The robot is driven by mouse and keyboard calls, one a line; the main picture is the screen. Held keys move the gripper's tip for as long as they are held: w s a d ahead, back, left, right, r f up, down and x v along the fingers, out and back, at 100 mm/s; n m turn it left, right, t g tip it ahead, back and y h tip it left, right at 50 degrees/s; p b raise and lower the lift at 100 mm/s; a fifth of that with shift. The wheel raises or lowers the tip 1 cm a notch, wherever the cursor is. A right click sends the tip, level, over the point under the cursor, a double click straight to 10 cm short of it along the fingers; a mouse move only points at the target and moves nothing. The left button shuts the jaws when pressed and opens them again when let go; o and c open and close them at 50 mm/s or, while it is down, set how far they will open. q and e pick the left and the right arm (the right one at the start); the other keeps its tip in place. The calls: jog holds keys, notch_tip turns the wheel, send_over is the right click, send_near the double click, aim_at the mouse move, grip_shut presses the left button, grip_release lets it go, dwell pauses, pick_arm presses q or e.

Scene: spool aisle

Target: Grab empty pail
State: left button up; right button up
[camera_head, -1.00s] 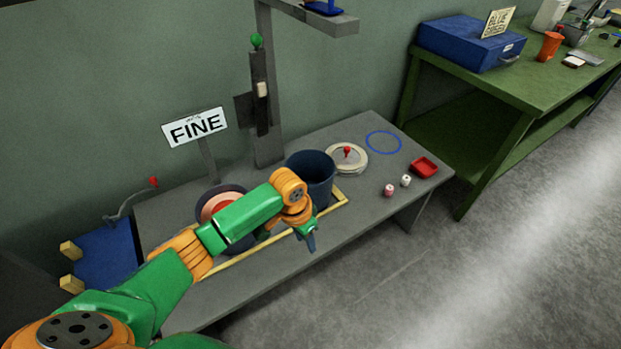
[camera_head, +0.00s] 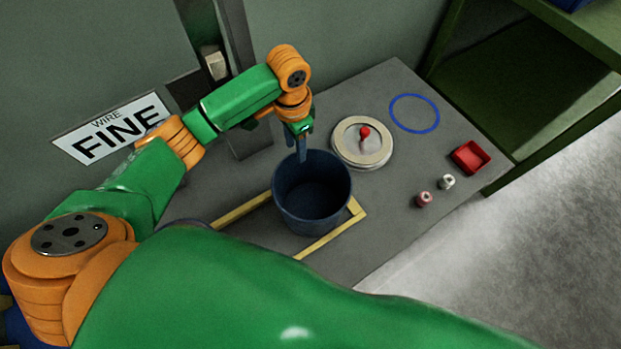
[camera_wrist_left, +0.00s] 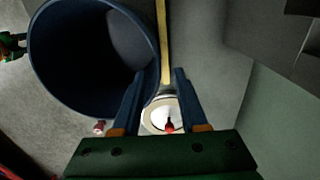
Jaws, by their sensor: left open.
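The dark blue pail (camera_head: 313,205) stands upright on the grey bench, and nothing shows inside it. My left gripper (camera_head: 302,150) is open and points down at the pail's back rim. In the left wrist view the pail (camera_wrist_left: 75,60) fills the upper left. There my left gripper (camera_wrist_left: 150,80) has one finger over the pail's opening and the other outside its rim. I cannot tell how deep the fingers reach or whether they touch the wall.
A round lid with a red knob (camera_head: 350,151) lies right of the pail on the bench (camera_head: 400,190). Two small spools (camera_head: 447,182), a red tray (camera_head: 470,157) and a blue ring mark (camera_head: 414,113) are farther right. A yellow frame (camera_head: 335,234) edges the pail. A post stands behind.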

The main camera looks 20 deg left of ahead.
aim_at(294, 167)
pick_arm(q)
jog(key=f, duration=0.3)
jog(key=s+f, duration=0.1)
jog(key=f, duration=0.2)
jog(key=shift+s+a+f+b, duration=0.2)
jog(key=shift+b, duration=0.2)
jog(key=shift+r, duration=0.1)
grip_shut()
dwell(0.8)
